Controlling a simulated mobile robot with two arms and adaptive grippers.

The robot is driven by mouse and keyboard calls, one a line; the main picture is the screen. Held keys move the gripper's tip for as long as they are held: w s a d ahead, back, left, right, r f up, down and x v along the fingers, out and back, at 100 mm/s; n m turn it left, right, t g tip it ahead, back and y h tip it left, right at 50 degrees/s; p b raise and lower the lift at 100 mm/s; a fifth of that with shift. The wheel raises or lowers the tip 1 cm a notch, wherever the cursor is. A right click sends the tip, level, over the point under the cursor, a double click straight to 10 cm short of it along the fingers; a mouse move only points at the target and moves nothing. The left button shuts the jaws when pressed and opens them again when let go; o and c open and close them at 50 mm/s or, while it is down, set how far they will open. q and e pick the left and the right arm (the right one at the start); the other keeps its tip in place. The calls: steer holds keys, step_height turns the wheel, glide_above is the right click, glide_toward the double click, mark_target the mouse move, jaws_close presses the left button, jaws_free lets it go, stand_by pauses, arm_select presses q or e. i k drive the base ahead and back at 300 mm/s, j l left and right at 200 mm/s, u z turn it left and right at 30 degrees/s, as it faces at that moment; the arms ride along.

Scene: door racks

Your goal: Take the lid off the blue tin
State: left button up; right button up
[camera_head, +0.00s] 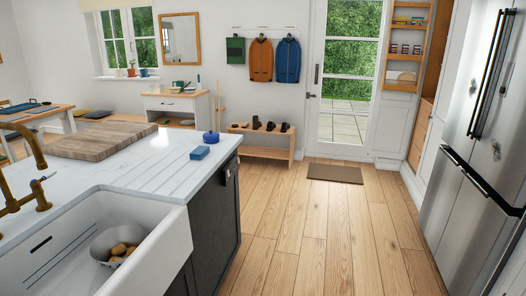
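Two small blue things sit on the white counter near its far right corner. One is a flat blue box-like block (200,153). The other is a rounded blue pot-like thing (211,137) just behind it. I cannot tell whether either is the blue tin, and no lid can be made out. Small jars or tins (405,49) stand in the wooden door rack (387,50) at the upper right, too small to tell apart. Neither of my grippers is in view.
The counter (150,170) holds a wooden board (103,140); its sink (165,242) holds a bowl (98,247) of potatoes. The wooden floor (310,230) is clear between the counter and the steel fridge (470,130). A shoe bench (265,152) and mat (335,174) lie beyond.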

mark_target(211, 135)
steer(key=i+l+z, duration=0.1)
steer(key=i+z, duration=0.3)
steer(key=i, duration=1.5)
